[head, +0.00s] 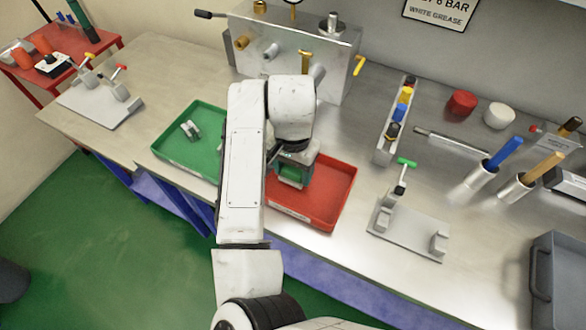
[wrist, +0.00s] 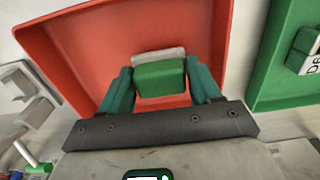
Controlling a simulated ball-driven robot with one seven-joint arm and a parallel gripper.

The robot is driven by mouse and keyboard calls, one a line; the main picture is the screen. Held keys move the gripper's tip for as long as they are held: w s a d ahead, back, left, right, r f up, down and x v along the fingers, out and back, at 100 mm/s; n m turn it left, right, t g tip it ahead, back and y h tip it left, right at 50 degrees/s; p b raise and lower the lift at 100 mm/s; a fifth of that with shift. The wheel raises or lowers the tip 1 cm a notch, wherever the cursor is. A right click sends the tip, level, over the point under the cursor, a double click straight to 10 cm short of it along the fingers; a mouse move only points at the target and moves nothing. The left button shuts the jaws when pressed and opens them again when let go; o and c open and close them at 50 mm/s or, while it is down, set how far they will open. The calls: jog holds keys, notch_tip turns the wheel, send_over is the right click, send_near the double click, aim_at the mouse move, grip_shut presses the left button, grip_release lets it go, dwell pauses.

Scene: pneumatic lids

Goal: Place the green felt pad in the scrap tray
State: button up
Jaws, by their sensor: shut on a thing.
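The green felt pad (wrist: 160,78) is a small green block between the two teal fingers of my gripper (wrist: 162,85) in the wrist view. A pale grey strip lies along its far edge. My gripper is shut on the pad. In the head view my gripper (head: 291,177) is over the left part of a red tray (head: 335,197), with the pad mostly hidden by the arm. The red tray, which I take for the scrap tray, also shows in the wrist view (wrist: 80,50). Its front label is too small to read. I cannot tell the pad's height above its floor.
A green tray (head: 170,158) with a small metal part in it stands left of the red tray. A valve manifold (head: 320,60) stands behind. A grey bracket fixture (head: 410,228) with a green-handled clamp stands to the right. Several cylinders stand farther right.

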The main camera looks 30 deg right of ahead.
aim_at(293, 169)
jog(key=shift+f, duration=0.6)
jog(key=shift+f, duration=0.2)
jog(key=o, duration=1)
jog(key=shift+r, duration=0.1)
notch_tip(293, 169, up, 12)
jog(key=shift+r+b, duration=0.15)
jog(key=shift+b, duration=0.2)
